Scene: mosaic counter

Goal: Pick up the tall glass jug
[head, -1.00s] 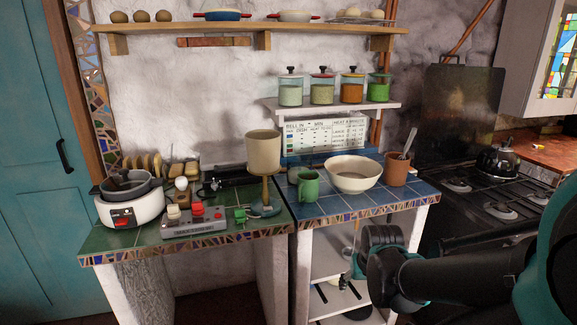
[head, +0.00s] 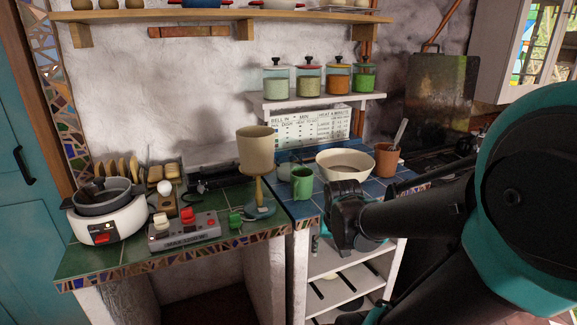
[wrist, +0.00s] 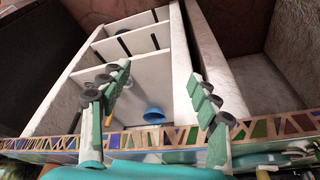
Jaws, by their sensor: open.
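I cannot pick out a tall glass jug in either view. My gripper (head: 342,218) is at the front edge of the blue-tiled counter (head: 392,184) in the head view, with a beige bowl (head: 345,164) and a green mug (head: 302,183) behind it. In the wrist view my gripper (wrist: 160,77) has its two fingers wide apart with nothing between them. Beyond them are the white shelves under the counter and a small blue bowl-like object (wrist: 154,116). My arm hides part of the counter's right side.
A terracotta pot (head: 387,160) stands at the back right of the counter. A beige goblet-shaped thing on a stand (head: 254,150), a control box (head: 185,232) and a white cooker (head: 104,224) crowd the green-tiled counter (head: 88,262). Lidded glass jars (head: 309,80) stand on the wall shelf.

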